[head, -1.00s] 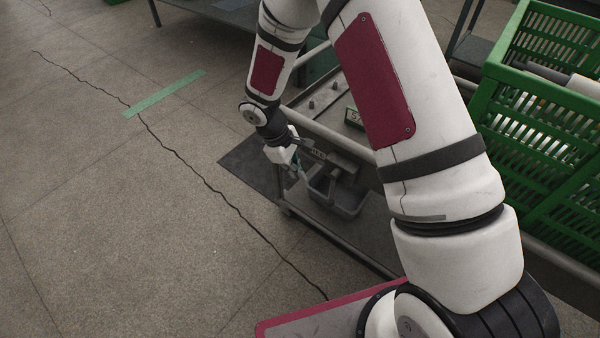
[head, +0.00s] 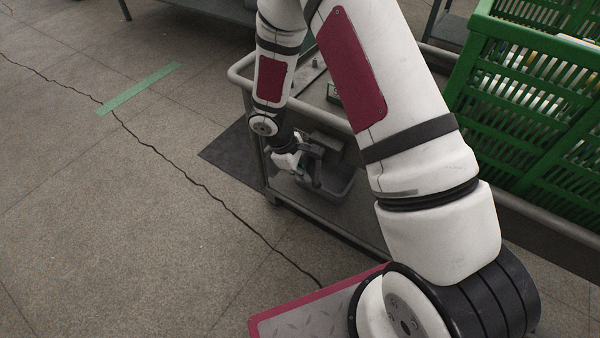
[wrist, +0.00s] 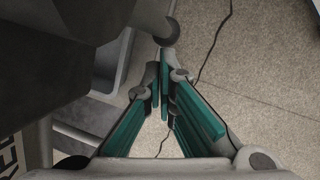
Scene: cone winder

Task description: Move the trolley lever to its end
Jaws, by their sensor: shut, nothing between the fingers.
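The trolley (head: 330,228) is a grey metal frame with a tubular rail, below and partly behind my arm. My gripper (head: 314,180) is at its side, by a grey bin (head: 342,188) and a dark bracket (head: 324,143). In the wrist view my gripper (wrist: 164,75) has its teal-padded fingers together at the tips, with nothing between them. A grey rod with a dark round end (wrist: 166,30) shows just beyond the fingertips and looks like the lever; I cannot tell whether they touch. The lever is not clear in the head view.
A green slatted crate (head: 520,110) stands at the right, with pale things in it. A dark mat (head: 232,160) lies on the floor by the trolley. The floor at the left is open, with a green tape strip (head: 138,88) and a long crack.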

